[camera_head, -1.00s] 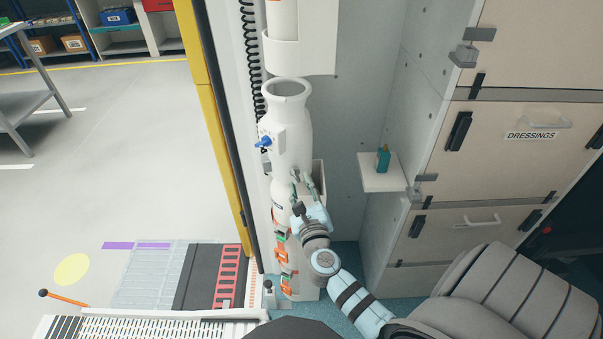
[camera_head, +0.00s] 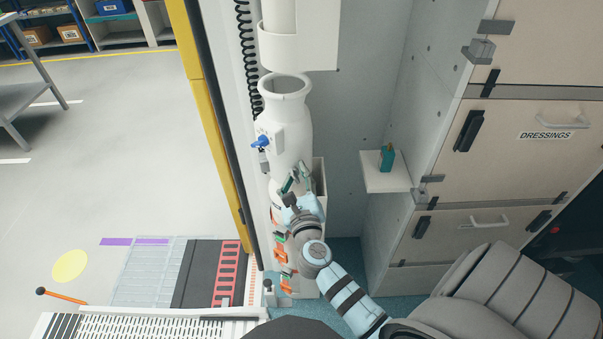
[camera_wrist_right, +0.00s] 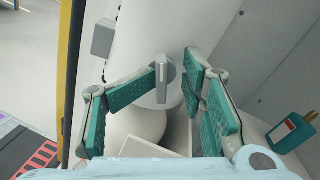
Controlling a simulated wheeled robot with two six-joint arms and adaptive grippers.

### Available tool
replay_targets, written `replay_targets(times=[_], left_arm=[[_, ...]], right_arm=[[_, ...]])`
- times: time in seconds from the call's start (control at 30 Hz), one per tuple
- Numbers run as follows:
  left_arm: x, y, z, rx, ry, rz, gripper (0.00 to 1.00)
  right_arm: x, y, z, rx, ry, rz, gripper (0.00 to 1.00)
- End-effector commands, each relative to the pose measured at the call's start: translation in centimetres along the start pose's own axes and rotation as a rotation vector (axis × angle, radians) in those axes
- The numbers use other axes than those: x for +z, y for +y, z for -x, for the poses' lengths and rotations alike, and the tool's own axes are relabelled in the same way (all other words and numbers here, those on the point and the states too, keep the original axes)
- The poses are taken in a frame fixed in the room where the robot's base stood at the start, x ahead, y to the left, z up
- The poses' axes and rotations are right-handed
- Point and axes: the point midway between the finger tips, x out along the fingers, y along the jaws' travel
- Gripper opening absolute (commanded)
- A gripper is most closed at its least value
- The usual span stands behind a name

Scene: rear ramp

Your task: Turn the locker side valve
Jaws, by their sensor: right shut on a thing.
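The grey valve handle (camera_wrist_right: 163,80) stands upright in the right wrist view, on a round white boss on the side of a white body. My right gripper (camera_wrist_right: 174,80) has its green-padded fingers on either side of this handle and is shut on it. The left fingertip touches the handle; contact on the right is hard to tell. In the head view my right gripper (camera_head: 294,182) is at the lower part of the white bottle-shaped body (camera_head: 292,125), and it hides the handle. My left gripper is not in view.
A blue lever (camera_head: 261,142) sits higher on the white body. A small shelf (camera_head: 376,183) to the right holds a teal object (camera_head: 387,158). Drawers (camera_head: 500,170) and a grey seat (camera_head: 485,295) stand further right. Open floor (camera_head: 110,150) lies left of the yellow post (camera_head: 205,100).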

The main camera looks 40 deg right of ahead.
Motion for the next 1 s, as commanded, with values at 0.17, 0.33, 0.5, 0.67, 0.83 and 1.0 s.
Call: replay_targets(times=[0.17,0.33,0.5,0.67,0.83,1.0], left_arm=[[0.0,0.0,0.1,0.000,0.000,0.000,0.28],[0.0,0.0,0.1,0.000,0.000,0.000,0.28],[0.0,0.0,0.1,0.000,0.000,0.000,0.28],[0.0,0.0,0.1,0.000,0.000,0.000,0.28],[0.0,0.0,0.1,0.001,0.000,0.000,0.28],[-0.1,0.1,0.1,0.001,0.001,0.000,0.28]], right_arm=[[0.9,-0.6,-0.4,-0.015,-0.018,0.003,0.14],[1.0,-0.6,-0.4,-0.015,-0.019,0.004,0.16],[1.0,-0.4,-0.4,-0.013,-0.020,0.004,0.29],[1.0,-0.3,-0.4,-0.011,-0.019,0.004,0.28],[0.9,-0.3,-0.4,-0.010,-0.018,0.003,0.28],[3.4,1.4,2.4,-0.029,-0.038,0.034,0.28]])
